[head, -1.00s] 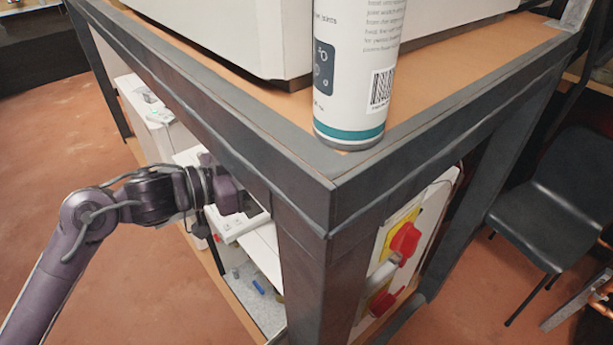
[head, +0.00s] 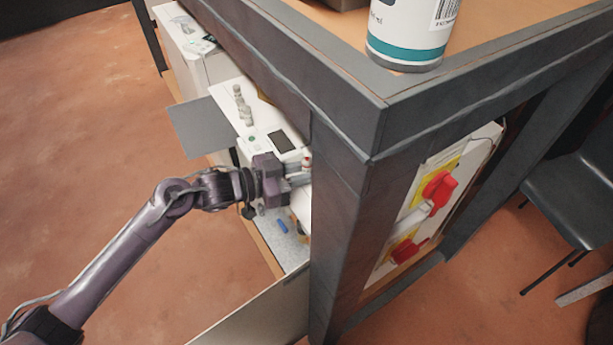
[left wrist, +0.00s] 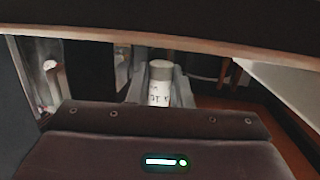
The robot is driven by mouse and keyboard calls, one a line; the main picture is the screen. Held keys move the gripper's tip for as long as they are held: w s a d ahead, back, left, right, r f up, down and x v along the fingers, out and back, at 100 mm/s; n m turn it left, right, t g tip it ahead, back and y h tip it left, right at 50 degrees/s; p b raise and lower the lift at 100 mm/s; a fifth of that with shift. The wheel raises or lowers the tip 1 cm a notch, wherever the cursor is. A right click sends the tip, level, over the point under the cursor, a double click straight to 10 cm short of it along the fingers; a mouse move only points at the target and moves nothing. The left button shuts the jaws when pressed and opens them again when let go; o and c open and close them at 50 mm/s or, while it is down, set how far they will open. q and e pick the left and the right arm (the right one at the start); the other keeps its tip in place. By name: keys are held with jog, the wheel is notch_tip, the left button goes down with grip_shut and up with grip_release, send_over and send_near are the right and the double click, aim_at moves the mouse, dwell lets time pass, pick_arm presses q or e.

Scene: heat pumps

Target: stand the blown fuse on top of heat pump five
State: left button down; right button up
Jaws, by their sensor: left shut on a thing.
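My left gripper (head: 298,178) is beneath the bench's edge, in front of the white cabinets. In the left wrist view, it is shut on a white cylindrical fuse (left wrist: 159,92) with a grey end cap and dark lettering. The fuse stands roughly upright between the fingers; its lower part is hidden. A white heat pump unit (head: 262,125) with a dark screen lies just beyond the gripper, with a metal fitting on top. Another white unit (head: 190,45) stands farther back. I cannot read a number on either. My right gripper is not in view.
The dark bench frame (head: 345,190) is close to the gripper's right. A grey panel (head: 198,127) and a lower panel (head: 265,312) stick out leftward. Red rotary switches (head: 438,190) are around the corner. A can (head: 410,35) stands on the bench. Floor at left is clear.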

pick_arm(q)
jog(key=shift+f, duration=1.25)
jog(key=c, duration=1.3)
grip_release()
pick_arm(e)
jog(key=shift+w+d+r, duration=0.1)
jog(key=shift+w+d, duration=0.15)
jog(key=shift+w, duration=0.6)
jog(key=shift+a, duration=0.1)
